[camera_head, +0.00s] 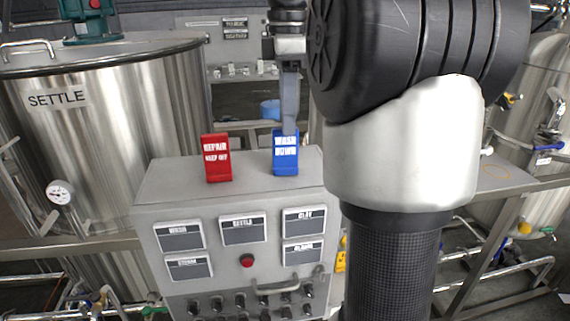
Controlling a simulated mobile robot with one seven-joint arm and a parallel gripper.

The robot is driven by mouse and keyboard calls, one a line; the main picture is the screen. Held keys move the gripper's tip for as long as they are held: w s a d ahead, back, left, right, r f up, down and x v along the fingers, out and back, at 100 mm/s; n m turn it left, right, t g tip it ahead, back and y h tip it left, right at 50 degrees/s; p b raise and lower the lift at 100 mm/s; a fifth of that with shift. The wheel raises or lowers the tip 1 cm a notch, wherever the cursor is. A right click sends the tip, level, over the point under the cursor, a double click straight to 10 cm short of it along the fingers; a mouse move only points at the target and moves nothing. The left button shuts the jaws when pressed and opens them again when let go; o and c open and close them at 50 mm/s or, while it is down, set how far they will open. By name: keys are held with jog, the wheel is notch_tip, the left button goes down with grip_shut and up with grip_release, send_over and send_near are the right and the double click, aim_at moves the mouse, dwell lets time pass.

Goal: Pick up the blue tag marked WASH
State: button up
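The blue tag (285,158), with white lettering that reads WASH DOWN, stands upright on top of the grey control box, toward its right side. My gripper (290,128) points down at the tag's top edge, and its fingertip overlaps the tag in the picture. I see the gripper edge-on, with one finger showing, so I cannot tell its opening or whether it touches the tag. A red tag (217,160), which seems to read REPAIR KEEP OFF, stands to the left, apart from the gripper.
The grey control box (160,186) has label plates, a red button (247,261) and rows of switches on its front. A steel tank marked SETTLE (110,130) stands at left. My arm hides much of the right side. The box top is bare between the tags.

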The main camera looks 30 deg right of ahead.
send_over(285, 165)
jog(key=f, duration=0.3)
jog(key=f+b, duration=0.1)
jog(key=shift+w+d+f, duration=0.2)
jog(key=shift+w+f, duration=0.05)
jog(key=shift+f, duration=0.5)
jog(key=shift+c, duration=0.4)
grip_shut()
